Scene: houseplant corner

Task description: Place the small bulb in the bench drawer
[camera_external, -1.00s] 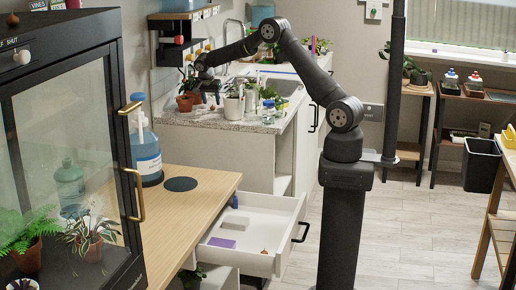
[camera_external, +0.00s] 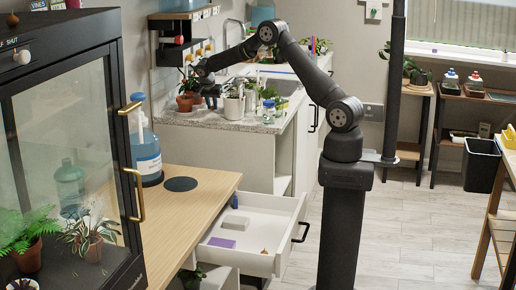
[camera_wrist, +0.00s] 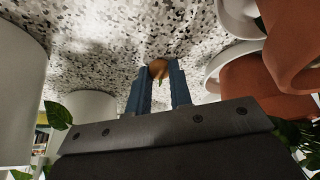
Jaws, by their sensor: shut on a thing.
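In the wrist view, my gripper (camera_wrist: 158,88) has its blue fingers shut on a small brown bulb (camera_wrist: 158,69), whose tip shows between them, over the speckled counter. In the external view, my gripper (camera_external: 212,100) is low among pots at the counter's left part, and the held bulb cannot be made out there. The bench drawer (camera_external: 290,232) is pulled open below the wooden bench.
Terracotta pots (camera_wrist: 270,75) and white pots (camera_wrist: 22,90) stand close on both sides of my gripper. A glass jar (camera_external: 268,112) stands on the counter (camera_external: 210,120). A glass-doored cabinet (camera_external: 70,140) and a blue bottle (camera_external: 147,155) stand on the bench (camera_external: 190,205).

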